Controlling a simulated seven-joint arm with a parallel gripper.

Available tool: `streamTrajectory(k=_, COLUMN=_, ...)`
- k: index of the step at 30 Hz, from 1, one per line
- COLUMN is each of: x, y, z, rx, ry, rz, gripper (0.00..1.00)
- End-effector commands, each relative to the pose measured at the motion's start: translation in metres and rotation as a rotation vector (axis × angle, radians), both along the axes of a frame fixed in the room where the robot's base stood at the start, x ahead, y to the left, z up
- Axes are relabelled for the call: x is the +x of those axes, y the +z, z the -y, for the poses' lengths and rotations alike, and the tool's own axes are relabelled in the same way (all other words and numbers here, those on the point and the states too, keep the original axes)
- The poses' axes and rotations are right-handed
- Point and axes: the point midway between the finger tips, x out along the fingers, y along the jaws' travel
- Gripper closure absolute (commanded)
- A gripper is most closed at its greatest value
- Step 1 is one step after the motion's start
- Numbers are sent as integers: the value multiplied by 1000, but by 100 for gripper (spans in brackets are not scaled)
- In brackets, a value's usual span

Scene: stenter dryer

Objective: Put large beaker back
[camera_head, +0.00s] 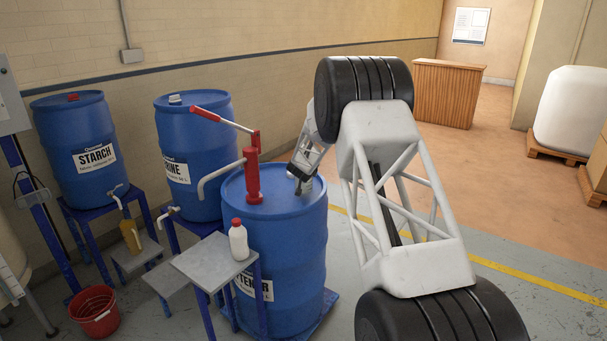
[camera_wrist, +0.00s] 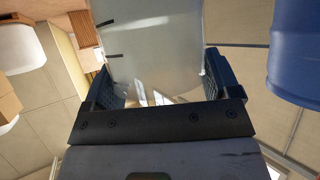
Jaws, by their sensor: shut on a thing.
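The large beaker (camera_wrist: 155,45) is a translucent, whitish vessel with short dark marks on its side. It fills the top middle of the wrist view, between the two dark fingers of my gripper (camera_wrist: 163,84). The fingers are shut on its sides, and part of it runs out of the picture. In the head view my gripper (camera_head: 300,179) shows small beside the top of the front blue barrel (camera_head: 290,235). I cannot clearly make out the beaker there.
A red hand pump (camera_head: 252,178) stands on the front barrel, close to my gripper. A white bottle (camera_head: 238,240) stands on a grey stand (camera_head: 208,262). A yellowish jug (camera_head: 130,235) sits below the starch barrel (camera_head: 82,170). A red bucket (camera_head: 95,312) is on the floor.

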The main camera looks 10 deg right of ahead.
Motion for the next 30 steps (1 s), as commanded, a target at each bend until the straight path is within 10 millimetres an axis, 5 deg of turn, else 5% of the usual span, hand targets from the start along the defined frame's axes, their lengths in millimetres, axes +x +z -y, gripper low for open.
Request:
streamTrajectory(k=6, x=0, y=-18, z=0, rx=0, ry=0, rz=1, gripper=75)
streamTrajectory(k=20, x=0, y=-22, z=0, rx=0, ry=0, rz=0, gripper=75)
streamTrajectory(k=21, x=0, y=-22, z=0, rx=0, ry=0, rz=0, gripper=11)
streamTrajectory(k=24, x=0, y=-22, z=0, rx=0, ry=0, rz=0, gripper=0)
streamTrajectory(k=30, x=0, y=-22, z=0, rx=0, ry=0, rz=0, gripper=0)
